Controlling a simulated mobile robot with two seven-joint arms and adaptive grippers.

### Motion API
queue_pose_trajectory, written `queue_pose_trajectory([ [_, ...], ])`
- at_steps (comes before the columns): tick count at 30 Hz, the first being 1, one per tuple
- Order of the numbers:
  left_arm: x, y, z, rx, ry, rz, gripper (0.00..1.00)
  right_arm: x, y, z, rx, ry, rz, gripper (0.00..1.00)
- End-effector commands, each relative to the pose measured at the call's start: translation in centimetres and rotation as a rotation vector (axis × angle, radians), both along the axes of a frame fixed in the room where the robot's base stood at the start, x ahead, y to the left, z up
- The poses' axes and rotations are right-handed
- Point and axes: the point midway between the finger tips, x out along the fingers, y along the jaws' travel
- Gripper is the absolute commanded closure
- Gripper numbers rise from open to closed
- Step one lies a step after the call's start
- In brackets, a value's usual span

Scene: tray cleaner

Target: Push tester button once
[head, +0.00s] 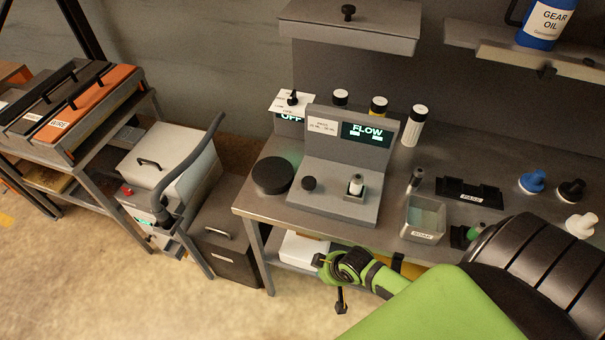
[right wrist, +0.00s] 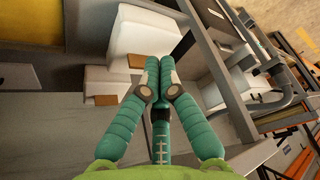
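The grey tester (head: 335,205) stands on the metal workbench, with a lit display (head: 366,132) reading FLOW and a white label beside it. A round black button-like knob (head: 309,184) sits on its sloped base, left of a small white-topped nozzle in a holder (head: 355,187). My right gripper (head: 330,264) is in front of the bench's front edge, below and apart from the tester. In the right wrist view its two teal fingers meet at the tips (right wrist: 157,82), with nothing seen between them. The tester is not clearly visible in that view. My left gripper is out of view.
A black disc (head: 273,175) lies left of the tester. A soap bin (head: 424,217) and a black rack (head: 469,192) stand to its right. White boxes (right wrist: 145,40) are on the shelf beneath the bench. Several bottles stand behind the tester.

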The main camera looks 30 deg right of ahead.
Motion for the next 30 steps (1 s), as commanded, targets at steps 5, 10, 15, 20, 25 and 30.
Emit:
queue_pose_trajectory([
  [5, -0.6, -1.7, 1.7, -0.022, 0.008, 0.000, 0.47, 3.6, 0.3, 7.3, 0.049, -0.074, 0.042, 1.00],
  [10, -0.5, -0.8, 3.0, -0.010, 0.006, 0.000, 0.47, 5.5, 1.5, 14.0, 0.101, -0.123, 0.102, 1.00],
  [15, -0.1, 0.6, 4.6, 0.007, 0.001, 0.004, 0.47, 6.9, 2.6, 21.7, 0.159, -0.168, 0.193, 1.00],
  [20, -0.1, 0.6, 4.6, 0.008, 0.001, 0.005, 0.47, 10.2, -0.2, 25.6, 0.226, -0.206, 0.175, 1.00],
  [25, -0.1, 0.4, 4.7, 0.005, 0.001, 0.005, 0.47, 13.5, -4.1, 29.1, 0.280, -0.255, 0.093, 1.00],
  [30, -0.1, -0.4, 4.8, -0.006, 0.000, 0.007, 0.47, 15.0, -6.0, 31.2, 0.307, -0.284, 0.043, 1.00],
])
